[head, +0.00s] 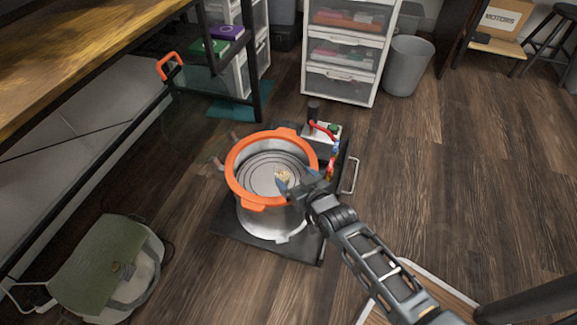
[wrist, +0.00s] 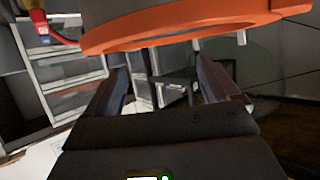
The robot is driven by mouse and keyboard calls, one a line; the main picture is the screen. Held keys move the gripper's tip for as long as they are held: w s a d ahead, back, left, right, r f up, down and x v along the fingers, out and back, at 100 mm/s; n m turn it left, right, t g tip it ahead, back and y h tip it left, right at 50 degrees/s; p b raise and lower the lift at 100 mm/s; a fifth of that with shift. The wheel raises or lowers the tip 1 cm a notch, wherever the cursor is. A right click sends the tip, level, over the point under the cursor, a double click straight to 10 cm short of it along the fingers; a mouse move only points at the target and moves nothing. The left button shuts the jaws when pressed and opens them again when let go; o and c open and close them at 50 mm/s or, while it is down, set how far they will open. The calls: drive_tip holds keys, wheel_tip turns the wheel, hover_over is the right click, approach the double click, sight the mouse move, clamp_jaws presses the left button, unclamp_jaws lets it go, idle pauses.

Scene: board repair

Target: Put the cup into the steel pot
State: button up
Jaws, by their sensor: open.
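The steel pot (head: 257,220) with a wide orange rim stands on a dark flat base on the floor. My gripper (head: 296,186) is at the pot's right front rim in the head view, its fingers over or beside the opening. In the wrist view the two fingers of my gripper (wrist: 163,78) are apart with nothing between them. The pot's orange rim (wrist: 180,28) fills the top of that view, close to the fingers. A small tan thing (head: 283,174) shows inside the pot beside a finger; I cannot tell whether it is the cup. No other cup is plain in view.
A wooden workbench (head: 80,50) runs along the left. A green bag (head: 105,265) lies at lower left. White drawers (head: 342,85) and a grey bin (head: 408,65) stand behind.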

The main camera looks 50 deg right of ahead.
drive_tip(key=s+a+r+n+t+y, duration=0.1)
drive_tip(key=s+a+r, duration=0.3)
drive_tip(key=s+a, duration=0.3)
drive_tip(key=s+a+r+n+y, duration=0.1)
drive_tip(key=s+a+r, duration=0.2)
drive_tip(key=s+a, duration=0.35)
drive_tip(key=s+a+r+n+y, duration=0.1)
drive_tip(key=s+a+r+y, duration=0.1)
drive_tip(key=s+r, duration=0.5)
drive_tip(key=s+a+r+n+t+y, duration=0.1)
drive_tip(key=s+a+r+n, duration=0.1)
drive_tip(key=s+r, duration=0.6)
wheel_tip(320, 180, up, 5)
drive_tip(key=shift+s+a+r+y, duration=0.1)
drive_tip(key=shift+s+a+y, duration=0.1)
drive_tip(key=shift+a+y, duration=0.35)
drive_tip(key=shift+a, duration=0.1)
